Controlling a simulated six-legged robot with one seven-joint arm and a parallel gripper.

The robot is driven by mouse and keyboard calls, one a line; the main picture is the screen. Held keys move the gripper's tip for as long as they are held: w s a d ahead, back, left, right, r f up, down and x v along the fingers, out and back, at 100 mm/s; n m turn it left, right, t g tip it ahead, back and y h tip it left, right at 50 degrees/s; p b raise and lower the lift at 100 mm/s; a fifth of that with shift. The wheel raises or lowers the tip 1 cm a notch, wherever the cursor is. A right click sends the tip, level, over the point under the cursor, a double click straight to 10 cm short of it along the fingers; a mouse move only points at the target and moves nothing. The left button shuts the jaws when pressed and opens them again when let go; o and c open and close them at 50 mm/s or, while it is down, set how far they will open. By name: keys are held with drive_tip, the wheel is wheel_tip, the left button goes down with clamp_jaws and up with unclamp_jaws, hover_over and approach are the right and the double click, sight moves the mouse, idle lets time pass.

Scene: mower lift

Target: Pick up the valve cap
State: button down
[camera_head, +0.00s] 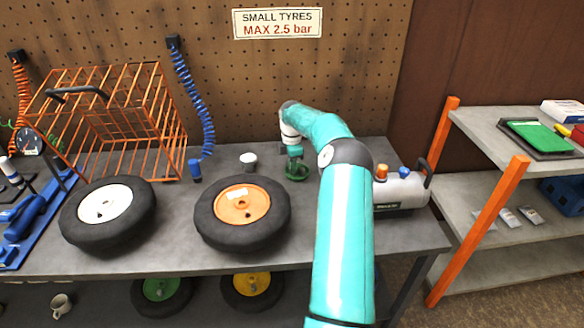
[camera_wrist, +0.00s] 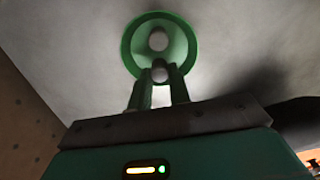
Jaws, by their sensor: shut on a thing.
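A green round dish (camera_head: 297,175) stands on the grey workbench (camera_head: 150,262), below the end of my arm. It also shows in the wrist view (camera_wrist: 130,45), with a pale round spot near its middle. My gripper (camera_wrist: 159,80) has its two green fingers close together at the dish's near rim. They are shut on a small grey rounded thing, which appears to be the valve cap (camera_wrist: 160,70). Whether the cap touches the dish I cannot tell. In the head view my gripper (camera_head: 294,160) is right over the dish, and the cap cannot be made out.
A wheel with an orange hub (camera_head: 240,203) and one with a white hub (camera_head: 105,206) lie left of the dish. A small white-topped pot (camera_head: 248,161) stands behind. A grey compressor (camera_head: 402,192) is at right, an orange wire cage (camera_head: 120,115) at left.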

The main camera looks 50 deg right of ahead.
drive_tip(key=r, duration=0.3)
drive_tip(key=shift+s+a+r, duration=0.15)
drive_tip(key=shift+a, duration=0.05)
drive_tip(key=s+a+r, duration=0.8)
drive_tip(key=a+r, duration=0.1)
drive_tip(key=a, duration=0.2)
